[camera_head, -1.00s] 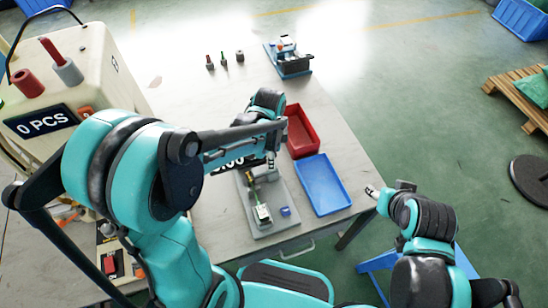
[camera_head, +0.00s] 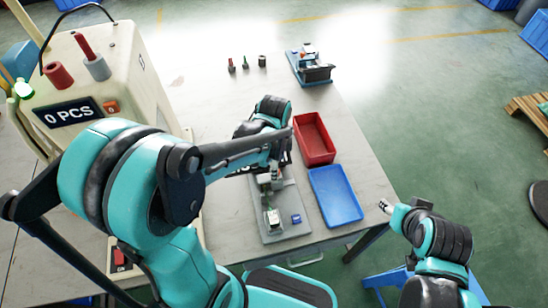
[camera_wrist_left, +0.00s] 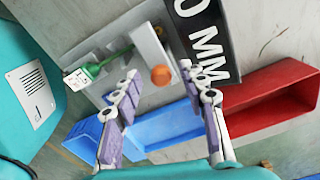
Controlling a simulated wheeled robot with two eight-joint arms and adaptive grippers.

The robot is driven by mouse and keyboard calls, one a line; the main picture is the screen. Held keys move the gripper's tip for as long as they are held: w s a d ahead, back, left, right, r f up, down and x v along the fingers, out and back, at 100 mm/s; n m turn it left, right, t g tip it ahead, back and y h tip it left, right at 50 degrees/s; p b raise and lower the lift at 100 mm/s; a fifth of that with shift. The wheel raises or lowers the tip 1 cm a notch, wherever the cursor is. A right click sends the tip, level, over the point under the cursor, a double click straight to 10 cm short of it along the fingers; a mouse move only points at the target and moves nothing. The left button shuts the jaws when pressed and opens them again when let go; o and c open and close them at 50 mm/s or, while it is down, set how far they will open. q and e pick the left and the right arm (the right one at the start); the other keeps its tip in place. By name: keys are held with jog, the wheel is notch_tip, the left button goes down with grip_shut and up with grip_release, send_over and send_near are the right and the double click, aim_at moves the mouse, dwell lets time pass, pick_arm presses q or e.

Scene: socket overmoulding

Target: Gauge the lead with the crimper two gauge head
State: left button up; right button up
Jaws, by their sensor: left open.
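The gauge is a grey base plate (camera_head: 293,196) with a small upright mechanism, near the table's front edge. In the left wrist view it has a round orange-brown knob (camera_wrist_left: 161,75) and a black display (camera_wrist_left: 209,45) reading "0 MM" where visible. The lead is a green wire (camera_wrist_left: 108,62) with a white connector (camera_wrist_left: 77,81), lying at the gauge; the connector (camera_head: 273,218) also shows in the head view. My left gripper (camera_wrist_left: 164,80) is open, its fingers either side of the knob in the picture; contact cannot be told. My right gripper (camera_head: 385,206) is beyond the table's right edge.
A red bin (camera_head: 326,151) and a blue tray (camera_head: 350,211) stand right of the gauge. A small blue block (camera_head: 296,218) is on the plate. A crimping machine (camera_head: 118,55) reading "0 PCS" stands left. A teal device (camera_head: 313,72) and small posts (camera_head: 246,63) stand at the back.

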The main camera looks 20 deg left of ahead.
pick_arm(q)
notch_tip(320, 180, up, 11)
dwell(0.3)
jog(key=shift+s+r, duration=0.1)
dwell(0.4)
jog(key=s+a+n+t, duration=0.1)
jog(key=s+n+t, duration=0.6)
jog(key=n, duration=0.7)
jog(key=shift+a+f, duration=0.25)
